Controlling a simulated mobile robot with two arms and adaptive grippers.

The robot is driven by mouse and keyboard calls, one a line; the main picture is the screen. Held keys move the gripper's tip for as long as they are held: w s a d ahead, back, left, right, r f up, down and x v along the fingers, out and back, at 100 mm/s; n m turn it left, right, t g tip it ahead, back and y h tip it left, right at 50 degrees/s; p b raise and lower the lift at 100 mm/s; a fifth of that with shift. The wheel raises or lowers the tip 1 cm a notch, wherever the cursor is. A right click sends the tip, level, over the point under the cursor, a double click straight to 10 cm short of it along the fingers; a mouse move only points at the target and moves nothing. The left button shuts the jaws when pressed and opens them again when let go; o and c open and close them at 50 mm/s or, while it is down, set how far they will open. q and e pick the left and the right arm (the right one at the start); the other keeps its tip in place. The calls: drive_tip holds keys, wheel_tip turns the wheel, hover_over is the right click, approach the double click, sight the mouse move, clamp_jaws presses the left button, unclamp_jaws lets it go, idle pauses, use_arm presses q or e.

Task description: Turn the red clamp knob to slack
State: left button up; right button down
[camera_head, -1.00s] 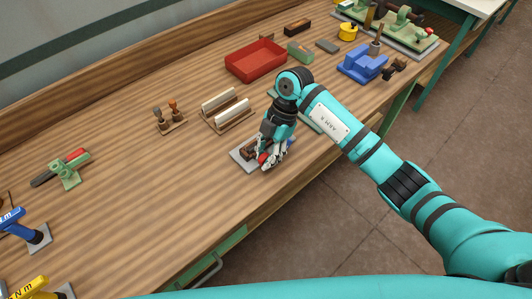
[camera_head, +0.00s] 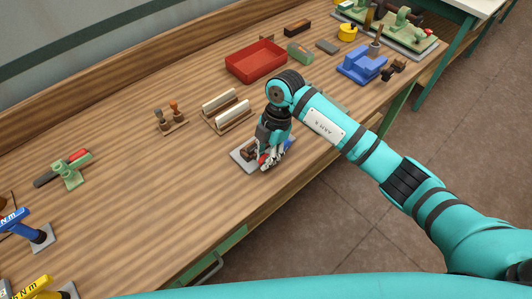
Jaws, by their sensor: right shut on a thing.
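The red clamp knob (camera_head: 263,158) belongs to a small fixture on a grey base plate (camera_head: 243,158) near the front edge of the bench. Only a bit of red shows, because my right gripper (camera_head: 268,165) covers most of it. My right gripper points down over the plate and is shut on the knob. A dark brown block (camera_head: 248,153) shows on the plate just left of the fingers. How far the knob is turned cannot be made out. My left gripper is not in view.
Behind the fixture stand a rack with white strips (camera_head: 228,111), a red tray (camera_head: 256,61) and a blue vise (camera_head: 362,64). A small stand with stamps (camera_head: 170,119) and a green tool holder (camera_head: 68,170) are at left. The bench (camera_head: 135,215) left of the fixture is clear.

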drive_tip(key=shift+a+r+t+h+p, duration=0.1)
drive_tip(key=shift+a+t+h+p, duration=0.15)
drive_tip(key=shift+t+h, duration=0.8)
drive_tip(key=shift+s+t+h+b, duration=0.15)
drive_tip(key=shift+t+h+b, duration=0.3)
drive_tip(key=shift+h, duration=0.6)
drive_tip(key=shift+a, duration=0.1)
drive_tip(key=c, duration=1.5)
unclamp_jaws()
drive_tip(key=shift+c, duration=0.2)
wheel_tip(320, 180, up, 12)
drive_tip(key=s+a, duration=0.1)
drive_tip(key=a, duration=0.1)
drive_tip(key=shift+s+a+f, duration=0.15)
drive_tip(key=shift+s+f, duration=0.05)
drive_tip(key=shift+s, duration=0.1)
drive_tip(key=shift+o, duration=0.4)
